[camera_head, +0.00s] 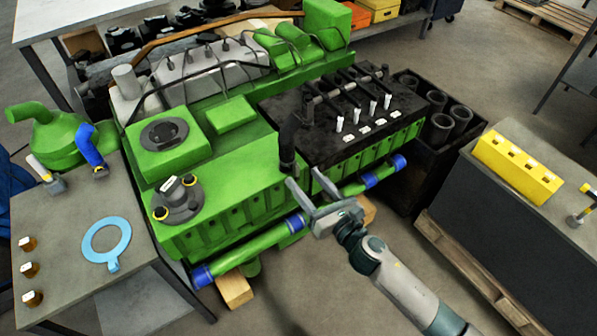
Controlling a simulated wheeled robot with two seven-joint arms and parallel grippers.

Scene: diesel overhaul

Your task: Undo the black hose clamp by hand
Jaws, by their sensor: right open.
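A black upright hose (289,142) stands at the near edge of the engine's black top (345,118), where it meets the green cover. A darker band shows at its lower end, but I cannot tell whether it is the black hose clamp. My right gripper (303,178) is open and empty. Its two fingers point up toward the hose's foot, just in front of the green engine (220,185). I cannot tell whether a finger touches the engine. My left gripper is not in view.
Green pipes with blue sleeves (202,276) run along the engine's near side. A grey table (70,215) at left holds a light blue ring (104,243) and small parts. At right, a yellow block (517,167) lies on a bench. A dark crate (405,180) holds cylinders.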

